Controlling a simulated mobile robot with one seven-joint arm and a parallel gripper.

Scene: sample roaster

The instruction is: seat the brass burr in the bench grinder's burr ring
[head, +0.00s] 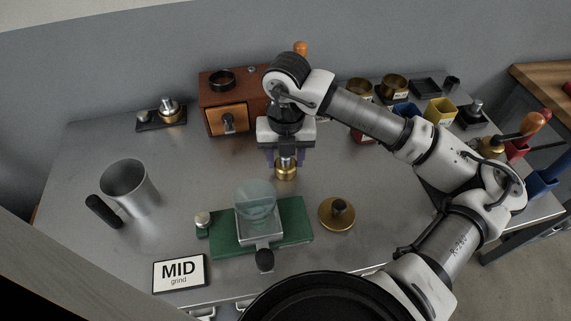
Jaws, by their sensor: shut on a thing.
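The brass burr (285,173) hangs below my gripper (286,155), which is shut on its grey upper part. The burr appears to be above the bench, in front of the grinder's right side. The bench grinder (252,87) is a red-brown box with an orange drawer at the back of the bench. A dark ring (222,78) sits on its top left, apart from the burr; I cannot tell whether this is the burr ring. My gripper and wrist hide part of the grinder's right end.
A green board (290,222) carrying a glass cup (256,203) stands in front. A brass disc with a black knob (337,212) lies right of it. A metal jug (130,187) and a MID grind sign (180,272) stand left. Small containers (440,110) crowd the back right.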

